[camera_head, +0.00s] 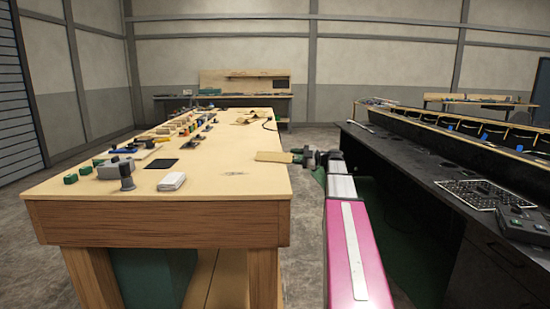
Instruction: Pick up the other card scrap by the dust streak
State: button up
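A tan card scrap (273,156) shows at the right edge of the wooden table, and its right end reaches past the edge to my gripper (297,156). I cannot tell whether the fingers hold it or only lie beside it, or whether it touches the table. A faint dark dust streak (235,174) lies on the bare tabletop, nearer the front. Another tan, card-like piece (246,118) lies farther back on the table, with a dark cable by it. My gripper is small in view and its fingers are not clear.
The table (215,190) holds a white stack (172,181), a dark knob-like part (127,177), green blocks and several small parts along its left side. Its front right is mostly clear. A long black console (400,165) stands to the right, across a floor gap.

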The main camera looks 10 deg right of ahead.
jog(key=shift+w+a, duration=0.35)
jog(key=shift+a, duration=0.25)
grip_shut()
jog(key=shift+r, duration=0.15)
